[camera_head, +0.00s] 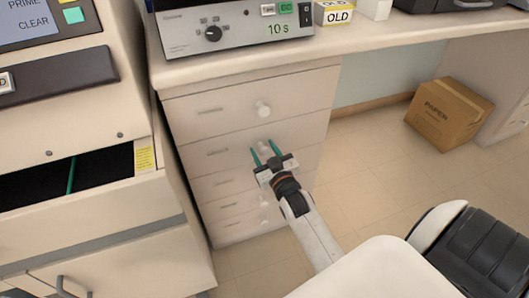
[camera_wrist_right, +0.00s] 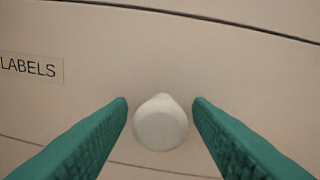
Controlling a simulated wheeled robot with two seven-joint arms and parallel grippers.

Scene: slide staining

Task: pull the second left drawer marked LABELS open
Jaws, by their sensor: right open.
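The second drawer (camera_head: 220,152) of the white drawer unit is closed, flush with the drawers above and below. In the right wrist view its LABELS tag (camera_wrist_right: 30,68) shows at the left, and its round white knob (camera_wrist_right: 160,123) is in the middle. My right gripper (camera_head: 264,152) is open in front of this drawer, with its two green fingers pointing at it. In the wrist view the fingers stand on either side of the knob, with a gap on each side. In the head view the knob shows between the fingers. My left gripper is not in view.
The top drawer (camera_head: 290,90) with its own knob is closed above. A cream machine (camera_head: 100,205) with an open dark compartment stands close on the left. A cardboard box (camera_head: 448,112) lies on the floor at the right. A black seat (camera_head: 475,255) is at the lower right.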

